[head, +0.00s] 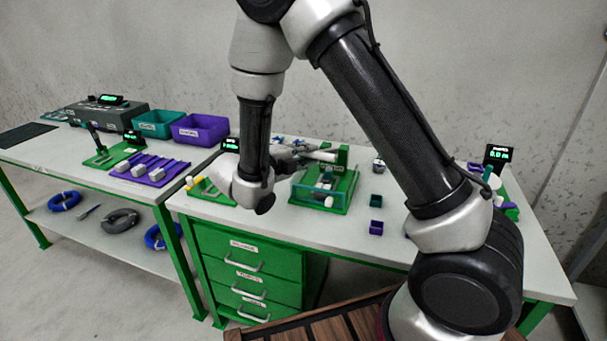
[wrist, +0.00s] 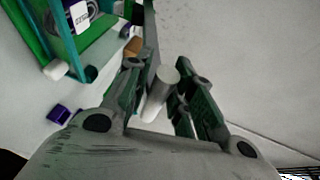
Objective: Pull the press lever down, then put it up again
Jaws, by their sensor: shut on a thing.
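The press (head: 325,190) stands on the middle of the right-hand table, with a green base, clear-teal guard panels and a green post (head: 342,158) behind. A pale lever bar (head: 322,155) runs from the post toward my gripper (head: 287,155). In the wrist view, a light grey round handle (wrist: 160,92) lies between the two fingers of my gripper (wrist: 166,74), which is shut on it. The press frame (wrist: 72,45) shows at the upper left of that view.
Small teal (head: 376,199) and purple (head: 376,228) boxes sit right of the press. A yellow-ended green fixture (head: 205,188) stands left of my wrist. Green drawers (head: 250,270) are below the table. The table front around the small boxes is mostly clear.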

